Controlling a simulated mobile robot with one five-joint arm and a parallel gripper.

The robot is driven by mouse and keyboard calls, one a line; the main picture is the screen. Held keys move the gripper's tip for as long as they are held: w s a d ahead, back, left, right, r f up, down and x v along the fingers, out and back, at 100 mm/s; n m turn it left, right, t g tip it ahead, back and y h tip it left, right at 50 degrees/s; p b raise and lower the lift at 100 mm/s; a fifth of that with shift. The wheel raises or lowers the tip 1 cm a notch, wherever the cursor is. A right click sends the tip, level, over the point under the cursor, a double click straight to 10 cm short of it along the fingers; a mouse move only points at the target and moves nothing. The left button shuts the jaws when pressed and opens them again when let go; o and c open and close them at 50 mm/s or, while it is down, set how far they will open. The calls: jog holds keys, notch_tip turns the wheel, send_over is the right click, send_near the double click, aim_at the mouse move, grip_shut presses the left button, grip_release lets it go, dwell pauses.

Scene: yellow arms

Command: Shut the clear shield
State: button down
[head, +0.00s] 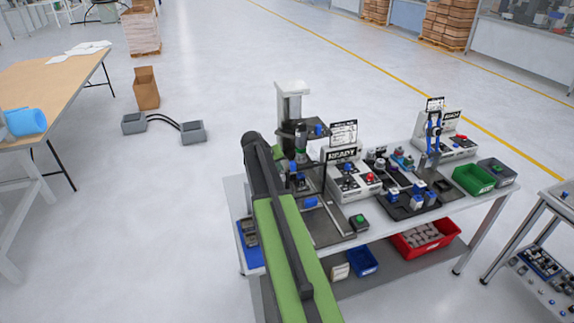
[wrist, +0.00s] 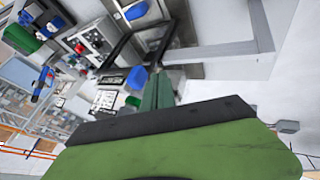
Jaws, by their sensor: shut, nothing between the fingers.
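The press station (head: 292,92) stands at the left end of the workbench, with a grey column and a dark head. A dark bar frame (wrist: 122,47) shows in the wrist view beside the station's blue part. I take it for the frame of the clear shield; its panel is too transparent to make out, and I cannot tell its angle. My gripper (wrist: 158,78) is shut and empty, its green fingers pointing toward this frame. I cannot tell whether they touch it. In the head view my green arm hides part of the station and my gripper cannot be made out.
A READY control box (head: 346,178) with buttons stands right of the press. A black tray (head: 405,205) of parts, a green bin (head: 473,180) and a second station (head: 455,140) are farther right. A red bin (head: 425,238) sits on the lower shelf. Open floor lies behind the bench.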

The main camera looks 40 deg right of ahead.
jog(key=p+v, duration=0.8)
jog(key=v, duration=0.2)
jog(key=shift+w+a, duration=0.25)
jog(key=shift+a, duration=0.1)
jog(key=shift+f, duration=0.1)
jog(key=a+f+n+y+b, duration=0.1)
jog(key=a+f+b, duration=0.65)
jog(key=a, duration=0.35)
jog(key=a+f+n+y+b, duration=0.1)
jog(key=a+f+n+b, duration=0.1)
jog(key=a+f+b, duration=0.7)
jog(key=s+a+f+n+g+y, duration=0.1)
jog(key=s+a+f+y, duration=0.1)
jog(key=s+a, duration=0.4)
jog(key=s+a+f+n+g+y+b, duration=0.1)
jog(key=s+a+f+n+y, duration=0.1)
jog(key=s+a, duration=0.5)
jog(key=a+f+y, duration=0.1)
jog(key=a, duration=0.4)
jog(key=shift+a+f, duration=0.2)
jog(key=shift+f, duration=0.1)
